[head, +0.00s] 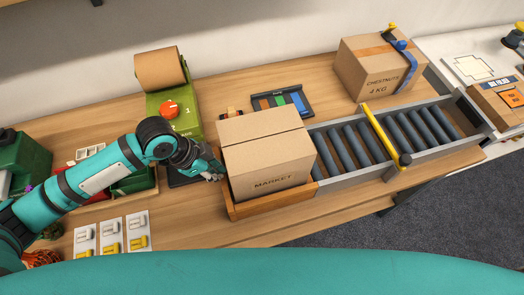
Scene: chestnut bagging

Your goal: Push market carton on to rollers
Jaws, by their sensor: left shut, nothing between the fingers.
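The market carton (266,160) is a closed brown box with MARKET printed on its front. It sits in a low wooden tray (272,204) at the left end of the roller conveyor (350,143). My left gripper (216,174) is shut and empty, close against the carton's left side; I cannot tell whether it touches. The grey rollers begin just right of the carton. A yellow bar (378,129) crosses the conveyor partway along. My right gripper is not in view.
A chestnuts carton (378,66) stands behind the conveyor. A green machine with a paper roll (160,68) and a tray of coloured strips (282,101) stand behind the market carton. White plates with small switches (111,234) lie at the front left.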

